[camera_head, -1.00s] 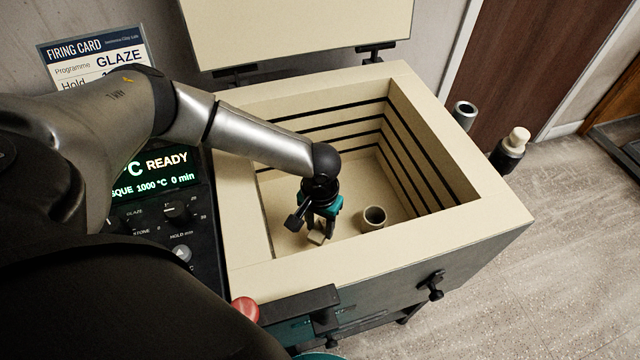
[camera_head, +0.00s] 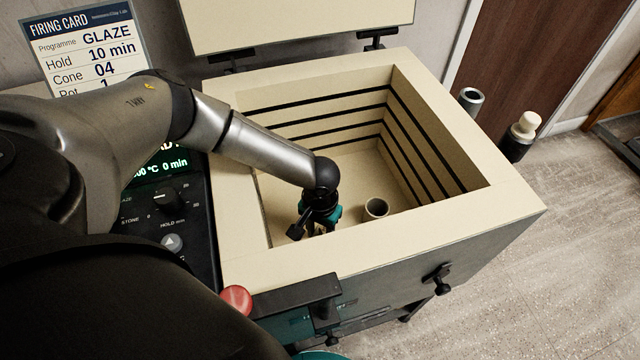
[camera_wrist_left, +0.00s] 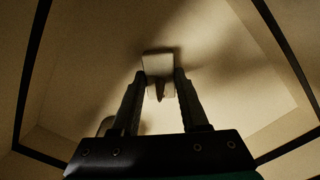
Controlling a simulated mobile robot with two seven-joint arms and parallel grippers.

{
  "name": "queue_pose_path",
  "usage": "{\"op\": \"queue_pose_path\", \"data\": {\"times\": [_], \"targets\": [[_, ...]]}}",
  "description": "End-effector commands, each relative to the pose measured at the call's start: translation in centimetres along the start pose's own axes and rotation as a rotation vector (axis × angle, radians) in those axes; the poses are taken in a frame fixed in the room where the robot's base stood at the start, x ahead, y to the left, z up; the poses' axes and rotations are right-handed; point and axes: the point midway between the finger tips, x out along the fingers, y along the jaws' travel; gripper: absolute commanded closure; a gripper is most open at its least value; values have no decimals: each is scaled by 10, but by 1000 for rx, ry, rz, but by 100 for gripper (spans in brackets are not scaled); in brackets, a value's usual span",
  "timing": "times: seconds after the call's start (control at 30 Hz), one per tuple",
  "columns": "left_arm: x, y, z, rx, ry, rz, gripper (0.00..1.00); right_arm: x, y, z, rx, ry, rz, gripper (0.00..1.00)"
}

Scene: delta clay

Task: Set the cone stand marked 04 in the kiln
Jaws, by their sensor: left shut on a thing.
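The kiln (camera_head: 226,215) stands open, its pale lid tilted up behind it. My left gripper (camera_head: 308,232) reaches down inside the chamber near the front wall; the kiln's front rim hides its fingertips in the head view. In the left wrist view my left gripper (camera_wrist_left: 160,88) is shut on a small pale cone stand (camera_wrist_left: 157,62) with a dark pointed cone, close over the kiln floor. Its 04 mark is not readable. A small round pot (camera_head: 376,209) stands on the kiln floor to the right of the gripper. My right gripper is not in view.
A firing card (camera_head: 88,50) behind the control panel (camera_head: 165,200) reads GLAZE, 10 min, Cone 04. A red button (camera_head: 237,300) is at the kiln's front left. Two cylindrical things (camera_head: 470,100) (camera_head: 521,135) stand beyond the right side. Kiln floor behind the gripper is free.

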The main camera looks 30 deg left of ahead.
Motion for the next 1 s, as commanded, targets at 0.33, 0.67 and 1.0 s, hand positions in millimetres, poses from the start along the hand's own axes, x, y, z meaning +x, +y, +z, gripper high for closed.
{"op": "queue_pose_path", "data": {"times": [0.33,0.67,1.0], "targets": [[2,0,0,0,1,0,100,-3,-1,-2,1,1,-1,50],[6,0,0,-1,1,0,38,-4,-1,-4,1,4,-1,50],[5,0,0,0,1,0,26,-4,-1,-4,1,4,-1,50]]}}
